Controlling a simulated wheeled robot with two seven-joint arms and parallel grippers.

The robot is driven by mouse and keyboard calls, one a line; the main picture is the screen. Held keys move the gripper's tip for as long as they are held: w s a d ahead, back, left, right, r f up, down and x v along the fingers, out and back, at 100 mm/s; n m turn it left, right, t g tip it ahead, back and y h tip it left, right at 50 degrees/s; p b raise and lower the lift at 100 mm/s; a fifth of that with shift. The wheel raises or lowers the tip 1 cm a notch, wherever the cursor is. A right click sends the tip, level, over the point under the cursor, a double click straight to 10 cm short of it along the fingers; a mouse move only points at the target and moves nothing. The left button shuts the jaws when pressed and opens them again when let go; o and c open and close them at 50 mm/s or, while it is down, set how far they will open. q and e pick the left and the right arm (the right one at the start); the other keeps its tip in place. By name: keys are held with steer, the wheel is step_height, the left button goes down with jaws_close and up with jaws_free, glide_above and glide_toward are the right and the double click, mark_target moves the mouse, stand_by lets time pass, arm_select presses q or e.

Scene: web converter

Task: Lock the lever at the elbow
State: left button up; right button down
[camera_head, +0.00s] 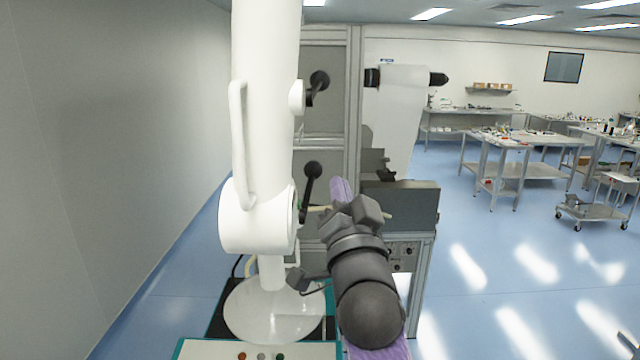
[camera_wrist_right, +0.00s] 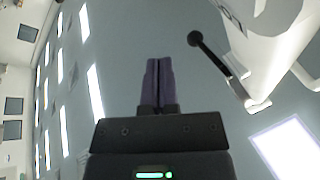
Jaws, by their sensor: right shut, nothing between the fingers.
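A white jointed column (camera_head: 265,100) stands in front of me, with its elbow (camera_head: 257,218) at lower centre. A black lever with a round knob (camera_head: 312,172) sticks up at the right side of the elbow. My right gripper (camera_head: 340,188) is just right of this lever, its purple fingers partly hidden behind its own dark body. In the right wrist view the fingers (camera_wrist_right: 157,84) are shut and empty. There a black ball-ended lever (camera_wrist_right: 215,62) slants from the white body, right of the fingers and apart from them. My left gripper is out of view.
A second black-knobbed lever (camera_head: 319,82) sits higher on the column. A curved white handle (camera_head: 238,140) is on the column's left. A grey metal frame (camera_head: 354,100) with a pale roll (camera_head: 403,78) stands behind. Benches (camera_head: 520,142) and open blue floor lie to the right.

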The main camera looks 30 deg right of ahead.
mark_target(316, 168)
steer(key=w+b, duration=0.1)
steer(key=w, duration=0.1)
steer(key=w+f+b, duration=0.1)
steer(key=w+b, duration=0.1)
steer(key=w, duration=0.1)
steer(key=shift+w+f, duration=0.15)
steer(key=shift+w, duration=0.2)
